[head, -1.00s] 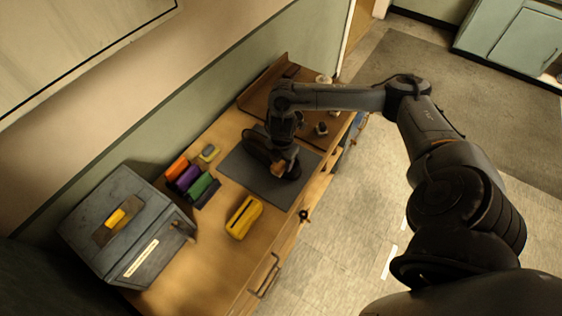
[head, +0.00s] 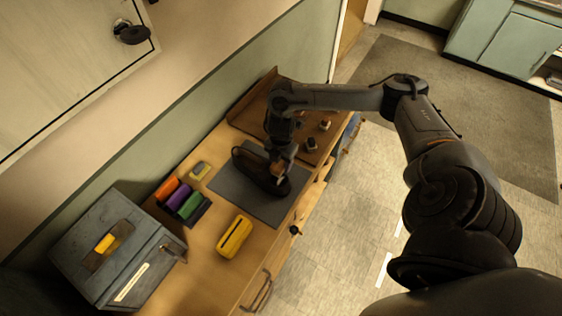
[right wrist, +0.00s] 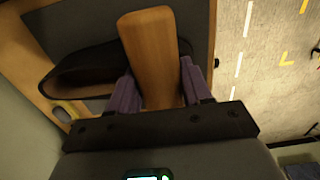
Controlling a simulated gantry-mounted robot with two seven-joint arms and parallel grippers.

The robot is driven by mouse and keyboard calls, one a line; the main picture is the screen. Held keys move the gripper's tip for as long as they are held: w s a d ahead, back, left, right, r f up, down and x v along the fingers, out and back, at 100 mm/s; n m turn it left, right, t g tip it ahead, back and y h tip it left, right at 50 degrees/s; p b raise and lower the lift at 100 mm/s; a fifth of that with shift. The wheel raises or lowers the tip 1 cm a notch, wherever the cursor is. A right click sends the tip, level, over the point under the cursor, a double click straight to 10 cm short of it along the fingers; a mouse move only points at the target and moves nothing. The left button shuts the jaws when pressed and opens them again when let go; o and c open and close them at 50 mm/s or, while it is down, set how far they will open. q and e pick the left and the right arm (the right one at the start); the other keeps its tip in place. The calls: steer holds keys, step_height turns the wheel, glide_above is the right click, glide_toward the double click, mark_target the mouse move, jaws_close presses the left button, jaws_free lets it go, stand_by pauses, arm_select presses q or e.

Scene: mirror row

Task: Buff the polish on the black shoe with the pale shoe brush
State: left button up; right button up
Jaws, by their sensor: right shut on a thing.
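The black shoe (head: 246,163) lies on a dark grey mat (head: 226,183) on the wooden bench in the head view. In the right wrist view its dark opening (right wrist: 85,72) shows at left. My right gripper (head: 281,168) is over the front part of the shoe, pointing down. It is shut on the pale shoe brush, whose wooden handle (right wrist: 150,50) stands between the fingers in the right wrist view. The brush (head: 277,171) is low at the shoe's toe; whether its bristles touch is hidden. My left gripper is in neither view.
A yellow case (head: 234,236), a holder with orange, purple and green rolls (head: 182,198) and a small yellow-grey block (head: 200,170) lie left of the mat. A grey box (head: 115,250) stands at far left. Small jars (head: 311,143) sit on a brown tray beyond the mat.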

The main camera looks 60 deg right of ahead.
step_height(320, 180, up, 3)
steer(key=shift+f+p, duration=0.1)
steer(key=shift+p, duration=0.85)
steer(key=shift+r+p, duration=0.45)
steer(key=shift+r, duration=0.45)
